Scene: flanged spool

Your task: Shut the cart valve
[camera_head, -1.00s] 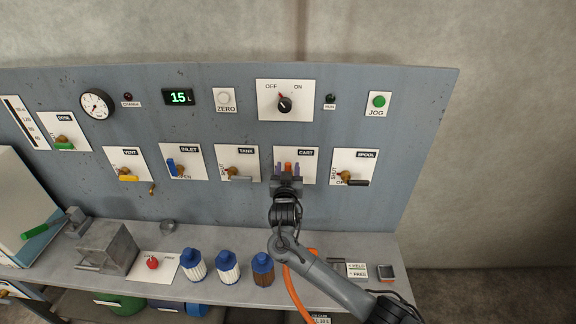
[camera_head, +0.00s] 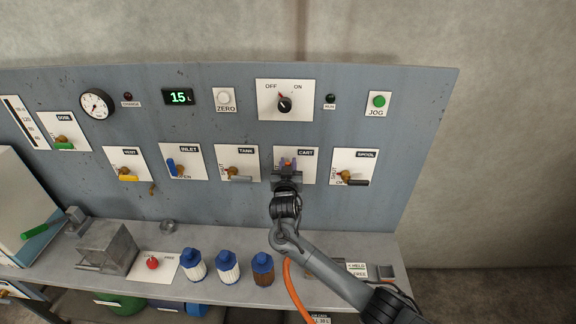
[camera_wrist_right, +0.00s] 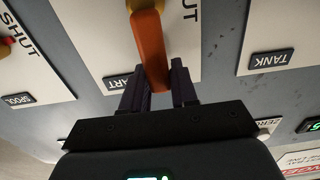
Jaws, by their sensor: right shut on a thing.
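The cart valve's orange lever (camera_head: 288,162) is on the white CART plate (camera_head: 308,172) on the grey panel. In the right wrist view the lever (camera_wrist_right: 152,50) runs from a yellow hub (camera_wrist_right: 146,5) down between the dark fingers. My right gripper (camera_head: 286,167) is in front of the plate and is shut on the lever's end; it also shows in the right wrist view (camera_wrist_right: 158,88). The gripper hides part of the plate, so the lever's angle against the plate's markings cannot be read. My left gripper is not in view.
The TANK valve (camera_head: 236,175) is left of the CART plate and the SPOOL valve (camera_head: 348,177) is right of it. Below, a bench (camera_head: 215,292) holds several blue-capped bottles (camera_head: 228,268). An orange hose (camera_head: 292,290) hangs near my arm.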

